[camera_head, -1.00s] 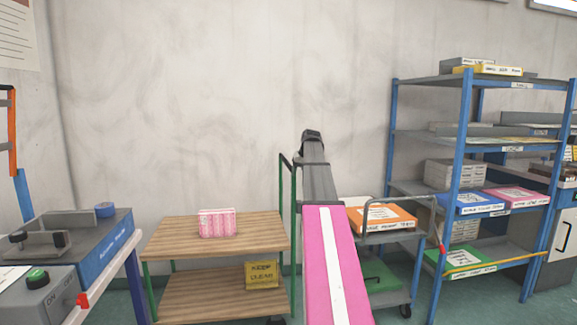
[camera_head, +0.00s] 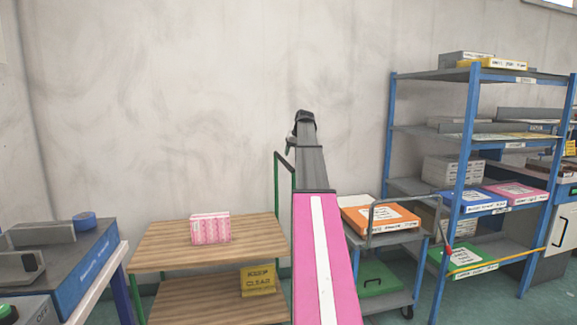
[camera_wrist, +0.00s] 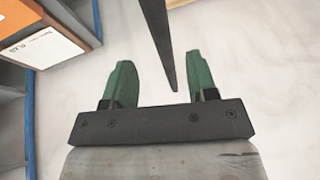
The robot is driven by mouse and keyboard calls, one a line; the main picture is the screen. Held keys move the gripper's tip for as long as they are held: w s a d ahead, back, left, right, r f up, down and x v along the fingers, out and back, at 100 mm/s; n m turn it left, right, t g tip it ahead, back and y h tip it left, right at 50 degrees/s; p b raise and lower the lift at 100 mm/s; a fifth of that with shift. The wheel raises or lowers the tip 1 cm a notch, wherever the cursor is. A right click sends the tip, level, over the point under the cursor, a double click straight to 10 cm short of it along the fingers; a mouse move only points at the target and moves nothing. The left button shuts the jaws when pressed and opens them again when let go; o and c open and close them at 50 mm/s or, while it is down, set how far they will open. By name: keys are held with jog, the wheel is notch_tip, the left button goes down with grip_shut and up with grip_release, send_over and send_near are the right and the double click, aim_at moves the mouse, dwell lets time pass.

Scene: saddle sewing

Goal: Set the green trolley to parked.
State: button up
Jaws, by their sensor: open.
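The green trolley has two wooden decks (camera_head: 165,247), green posts and a tall green handle (camera_head: 285,162) at its right end. It stands against the wall, left of centre in the head view. Its wheels and any parking brake are not visible. A pink patterned box (camera_head: 210,228) is on its top deck. A yellow "KEEP CLEAR" sign (camera_head: 258,281) is at its lower deck. My gripper (camera_head: 303,117) is above and just right of the handle, beyond my pink arm. In the wrist view my gripper (camera_wrist: 162,78) has its green fingers apart, with nothing held between them.
A grey cart (camera_head: 398,238) with an orange box (camera_head: 380,217) stands right of my arm. A blue shelf rack (camera_head: 462,160) is further right. A blue machine (camera_head: 88,265) sits on a bench at lower left. A dark pointed bar (camera_wrist: 163,45) shows between the fingers.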

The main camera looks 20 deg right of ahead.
jog(key=x, duration=0.7)
grip_shut()
